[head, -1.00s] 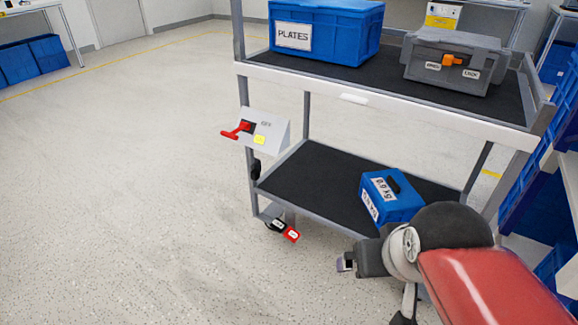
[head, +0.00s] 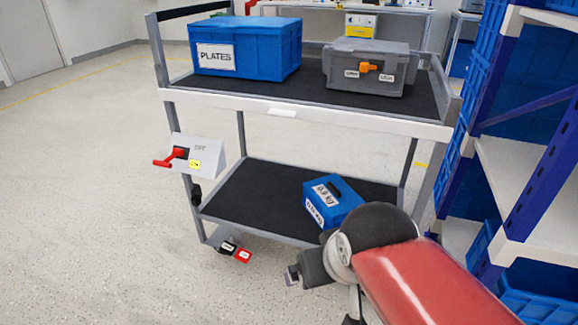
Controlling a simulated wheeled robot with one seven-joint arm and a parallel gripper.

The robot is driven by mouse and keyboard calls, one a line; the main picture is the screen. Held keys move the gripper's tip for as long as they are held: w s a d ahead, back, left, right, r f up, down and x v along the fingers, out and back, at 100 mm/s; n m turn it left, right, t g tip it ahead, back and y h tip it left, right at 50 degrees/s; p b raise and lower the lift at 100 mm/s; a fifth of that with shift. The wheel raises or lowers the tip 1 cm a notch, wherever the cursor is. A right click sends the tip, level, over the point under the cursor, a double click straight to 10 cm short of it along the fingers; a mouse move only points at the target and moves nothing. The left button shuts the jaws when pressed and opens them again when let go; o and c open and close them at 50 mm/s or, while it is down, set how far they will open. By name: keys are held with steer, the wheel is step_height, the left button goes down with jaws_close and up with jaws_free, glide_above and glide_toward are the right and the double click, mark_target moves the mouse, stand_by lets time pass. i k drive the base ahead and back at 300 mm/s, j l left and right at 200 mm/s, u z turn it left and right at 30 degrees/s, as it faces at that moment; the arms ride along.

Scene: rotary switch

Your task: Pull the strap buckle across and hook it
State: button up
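I cannot make out a strap or a buckle. A grey case (head: 365,68) with an orange turn handle (head: 369,67) between two small white labels stands on the cart's top shelf. A sloped grey panel (head: 207,153) with a red lever (head: 170,159) and a yellow label is fixed to the cart's left leg. The lever points left. My gripper (head: 293,277) seems to be the dark end of my arm, low in front of the lower shelf and apart from the case and panel. Its fingers are too small and turned away to judge.
The cart's top shelf (head: 300,93) also holds a blue PLATES crate (head: 246,47). A small blue kit box (head: 333,201) lies on the lower shelf (head: 250,196), close behind my arm. A rack (head: 520,165) with blue bins stands right. Floor (head: 80,200) at left is clear.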

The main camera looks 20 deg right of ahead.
mark_target(196, 200)
steer(key=i+u, duration=0.35)
steer(key=i+l+u, duration=0.1)
steer(key=i+u, duration=0.2)
steer(key=i, duration=0.2)
